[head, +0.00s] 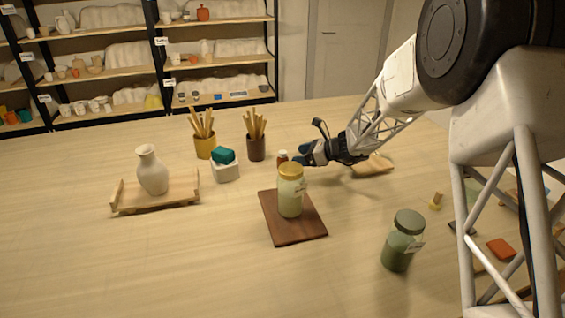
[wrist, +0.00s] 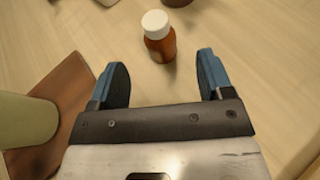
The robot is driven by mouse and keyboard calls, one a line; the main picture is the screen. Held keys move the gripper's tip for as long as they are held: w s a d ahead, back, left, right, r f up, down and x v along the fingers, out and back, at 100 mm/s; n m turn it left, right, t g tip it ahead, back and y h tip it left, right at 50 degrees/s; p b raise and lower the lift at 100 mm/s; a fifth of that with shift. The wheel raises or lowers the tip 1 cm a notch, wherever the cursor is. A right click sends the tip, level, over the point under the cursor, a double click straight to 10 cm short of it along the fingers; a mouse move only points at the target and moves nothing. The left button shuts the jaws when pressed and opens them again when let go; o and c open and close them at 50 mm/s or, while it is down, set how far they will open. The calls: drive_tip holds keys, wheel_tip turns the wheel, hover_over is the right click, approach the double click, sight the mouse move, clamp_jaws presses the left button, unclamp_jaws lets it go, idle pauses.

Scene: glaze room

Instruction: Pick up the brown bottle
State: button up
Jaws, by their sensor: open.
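The brown bottle (wrist: 161,45) has a white cap and stands upright on the table in the wrist view. In the head view only a small part of the brown bottle (head: 283,157) shows, behind the yellow-lidded jar. My gripper (wrist: 163,80) is open, with its two blue fingers apart and nothing between them. The bottle is just beyond the fingertips, roughly centred between them. In the head view my gripper (head: 303,155) is low over the table, to the right of the bottle.
A yellow-lidded jar (head: 291,196) stands on a dark brown board (head: 274,232) close in front of my gripper. Two brush cups, one yellow (head: 205,146) and one brown (head: 256,149), stand behind. A green jar (head: 397,256) is at front right. The table's front left is clear.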

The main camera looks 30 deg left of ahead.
sight(283, 158)
drive_tip(key=shift+x, duration=1.1)
drive_tip(key=shift+x, duration=2.6)
drive_tip(key=c, duration=1)
drive_tip(key=shift+r, duration=5)
